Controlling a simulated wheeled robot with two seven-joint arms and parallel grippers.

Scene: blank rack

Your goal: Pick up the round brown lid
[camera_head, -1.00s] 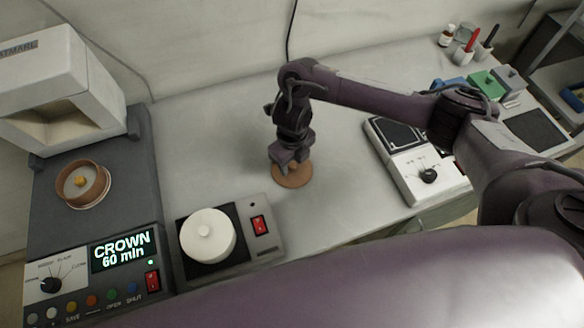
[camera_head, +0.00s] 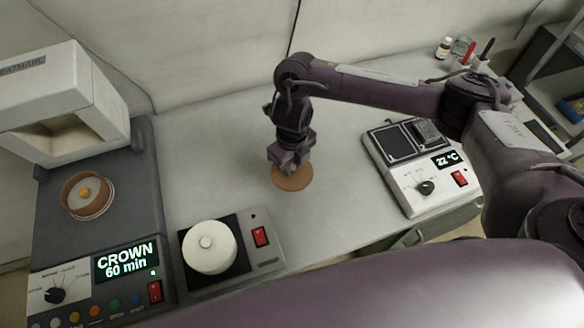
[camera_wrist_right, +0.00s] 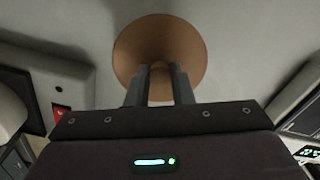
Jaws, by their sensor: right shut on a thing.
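The round brown lid (camera_head: 293,179) is a flat disc on the grey worktop in the middle of the head view. My right gripper (camera_head: 285,168) points down over it, with its fingers at the lid's centre. In the right wrist view the lid (camera_wrist_right: 160,38) fills the top middle, and the right gripper's two fingers (camera_wrist_right: 160,84) are close together on its middle. I cannot tell any gap between lid and worktop. My left gripper is not in view.
A dark machine with a "CROWN 60 min" display (camera_head: 125,262) and a round brown-rimmed dish (camera_head: 88,195) stands left. A white lidded pot (camera_head: 210,247) sits on a small unit beside it. A white "22 °C" device (camera_head: 415,165) stands right. Worktop around the lid is clear.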

